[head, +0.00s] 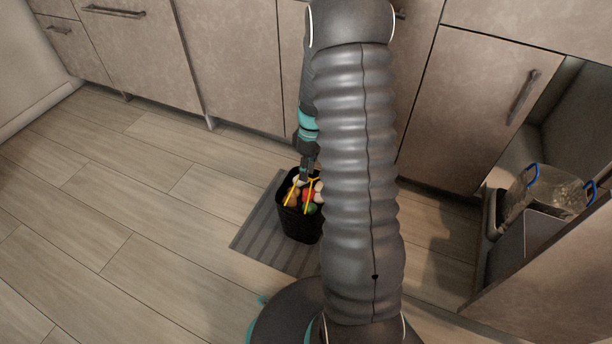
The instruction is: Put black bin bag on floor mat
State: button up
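The black bin bag (295,226) stands upright on the grey striped floor mat (258,236), with colourful contents and yellow straps (291,194) at its top. My arm hides its right side. My gripper (306,177) points down at the bag's top, right by the yellow straps. Its fingertips are small and partly behind my arm, so I cannot tell whether they are shut on a strap. The mat lies flat on the wooden floor, and its right part is hidden by my arm and base.
Closed cabinet fronts (235,65) line the back. At the right, an open cabinet pull-out holds a grey bin (525,245) and a clear bag with blue handles (560,190). The floor (110,225) to the left is clear.

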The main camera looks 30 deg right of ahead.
notch_tip(320, 180, up, 17)
jog(key=s+a+m+t+p, duration=0.1)
jog(key=a, duration=0.2)
jog(key=s+a+r+m+t, duration=0.2)
jog(key=s+a+r, duration=0.2)
jog(key=s, duration=0.2)
jog(key=s+a+r+m+t+h, duration=0.1)
jog(key=s+a+r+m+t, duration=0.1)
jog(key=s+r, duration=0.3)
jog(key=s+a+r+m+t, duration=0.2)
jog(key=s+a+r, duration=0.2)
jog(key=s, duration=0.5)
jog(key=shift+s+a+r+m+h, duration=0.3)
jog(key=shift+a+r+h, duration=0.1)
jog(key=shift+a, duration=0.45)
